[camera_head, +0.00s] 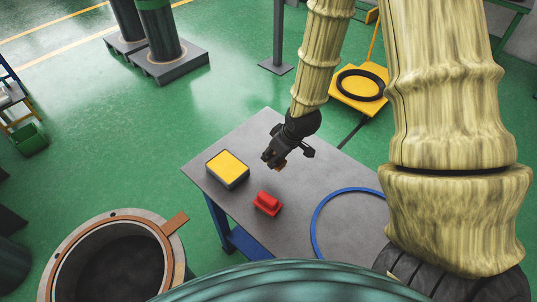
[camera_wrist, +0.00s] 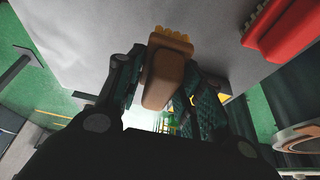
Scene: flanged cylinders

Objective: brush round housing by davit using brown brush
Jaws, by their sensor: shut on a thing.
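My gripper (camera_head: 273,158) is over the far part of the grey table. It is shut on a brown brush (camera_wrist: 163,82), whose yellow bristles (camera_wrist: 173,35) show beyond the fingers in the wrist view. In the head view only a small bit of the brush (camera_head: 281,165) shows. An open round housing (camera_head: 62,262) with a pale flange and a copper-coloured ring stands at the lower left, apart from the gripper. Its rim also shows at the right edge of the wrist view (camera_wrist: 298,137). I cannot make out a davit for certain.
On the table (camera_head: 215,190) lie a red brush (camera_head: 267,203), a yellow-topped box (camera_head: 228,169) and a blue ring (camera_head: 318,215). A yellow cart (camera_head: 345,95) carrying a black ring, a grey post (camera_head: 278,35) and dark cylinders (camera_head: 160,35) stand beyond.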

